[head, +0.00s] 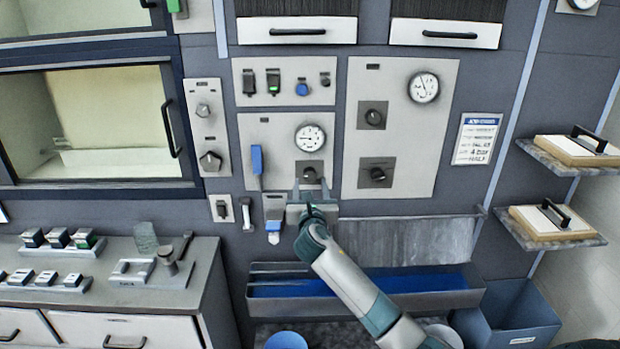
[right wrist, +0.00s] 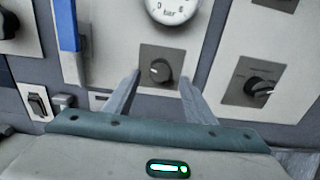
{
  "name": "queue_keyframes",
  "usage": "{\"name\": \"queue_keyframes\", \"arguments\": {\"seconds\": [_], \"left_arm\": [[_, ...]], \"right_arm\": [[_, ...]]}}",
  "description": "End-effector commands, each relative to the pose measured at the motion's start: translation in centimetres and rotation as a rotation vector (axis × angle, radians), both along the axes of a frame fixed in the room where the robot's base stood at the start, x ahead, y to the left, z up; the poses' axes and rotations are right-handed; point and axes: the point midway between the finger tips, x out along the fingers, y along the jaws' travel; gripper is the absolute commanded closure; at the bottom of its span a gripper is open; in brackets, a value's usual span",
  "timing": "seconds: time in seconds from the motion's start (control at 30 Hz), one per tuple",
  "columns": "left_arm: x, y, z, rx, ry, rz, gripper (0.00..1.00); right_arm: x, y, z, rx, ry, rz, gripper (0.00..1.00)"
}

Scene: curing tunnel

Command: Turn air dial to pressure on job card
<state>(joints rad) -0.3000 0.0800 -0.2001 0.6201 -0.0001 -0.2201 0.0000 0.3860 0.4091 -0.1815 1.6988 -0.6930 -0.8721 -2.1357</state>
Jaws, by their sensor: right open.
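The job card (head: 477,138) hangs on the wall at the right in the head view; a line on it seems to read 4 bar. A round white gauge (head: 310,138) sits on the middle panel; it shows in part in the right wrist view (right wrist: 171,8), marked bar. Below it is a small dark dial knob (head: 309,174) on a grey plate, also in the right wrist view (right wrist: 160,71). My right gripper (head: 310,190) is open before this knob, its fingers (right wrist: 159,82) to either side and apart from it. My left gripper is not in view.
A blue lever handle (head: 257,160) stands just left of the knob. Another panel at right has a gauge (head: 424,88) and two dark knobs (head: 377,173). A blue-lined trough (head: 365,292) is below. A cabinet (head: 110,285) with small blocks stands at left.

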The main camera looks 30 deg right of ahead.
Motion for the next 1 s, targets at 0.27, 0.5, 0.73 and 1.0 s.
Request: {"name": "queue_keyframes", "arguments": {"seconds": [0.27, 0.5, 0.73, 1.0], "left_arm": [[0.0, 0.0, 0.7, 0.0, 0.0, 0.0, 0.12], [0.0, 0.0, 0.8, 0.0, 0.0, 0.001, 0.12], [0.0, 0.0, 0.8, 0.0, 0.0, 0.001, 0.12], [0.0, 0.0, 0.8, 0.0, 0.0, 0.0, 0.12]], "right_arm": [[2.4, -1.5, 0.0, 0.001, 0.0, 0.0, 0.5], [2.9, -1.8, 0.0, 0.001, 0.0, 0.0, 0.5], [2.9, -1.8, 0.0, 0.001, -0.001, 0.0, 0.57], [2.9, -1.7, 0.0, 0.001, 0.0, 0.001, 0.91]]}}
